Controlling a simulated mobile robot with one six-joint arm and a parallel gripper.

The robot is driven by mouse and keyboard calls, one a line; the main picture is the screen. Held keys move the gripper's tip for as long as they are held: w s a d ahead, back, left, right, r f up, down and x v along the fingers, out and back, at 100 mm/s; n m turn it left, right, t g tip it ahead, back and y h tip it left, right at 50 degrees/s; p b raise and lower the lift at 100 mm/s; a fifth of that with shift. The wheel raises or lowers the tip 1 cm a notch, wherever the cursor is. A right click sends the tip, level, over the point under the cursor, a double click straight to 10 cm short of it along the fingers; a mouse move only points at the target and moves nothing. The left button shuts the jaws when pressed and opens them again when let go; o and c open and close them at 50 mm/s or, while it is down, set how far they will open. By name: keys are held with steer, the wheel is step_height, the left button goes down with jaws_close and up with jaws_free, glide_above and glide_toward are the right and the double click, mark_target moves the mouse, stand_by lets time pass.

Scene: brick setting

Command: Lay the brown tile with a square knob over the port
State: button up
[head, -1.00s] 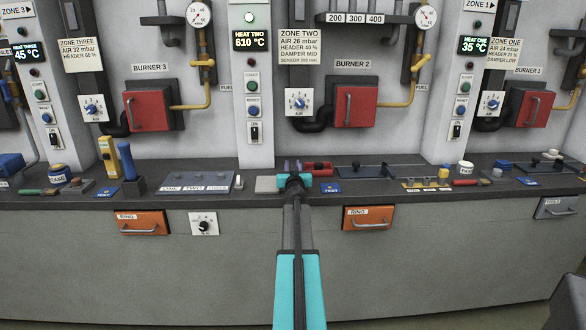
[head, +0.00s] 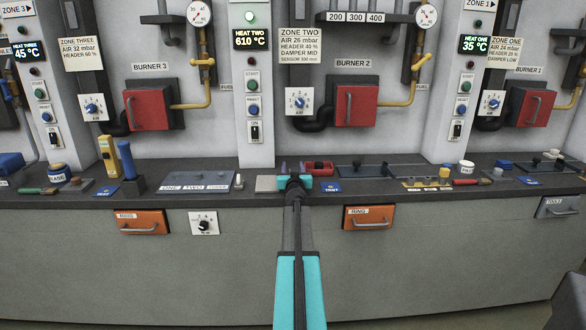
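A small brown tile with a knob (head: 75,185) lies on the dark counter at the left, between the cream button marked with a label and a blue card; the knob's shape is too small to make out. My gripper (head: 293,168) is over the counter at the middle, far to the right of this tile. Its two fingers point away from me and stand apart, with nothing seen between them. I cannot tell for sure which opening is the port; dark plates (head: 365,171) lie on the counter to the right of my gripper.
A grey plate (head: 267,184) lies just left of my gripper and a red piece (head: 319,168) just right. A yellow box (head: 109,157) and a blue-handled lever (head: 127,160) stand right of the brown tile. A labelled panel (head: 194,181) lies between.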

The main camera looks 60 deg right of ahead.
steer(key=shift+r, duration=0.15)
steer(key=shift+r+p, duration=0.35)
steer(key=shift+p, duration=0.05)
steer(key=shift+s+a+r, duration=0.1)
steer(key=shift+r, duration=0.05)
steer(key=shift+p+v, duration=0.35)
steer(key=shift+v, duration=5.55)
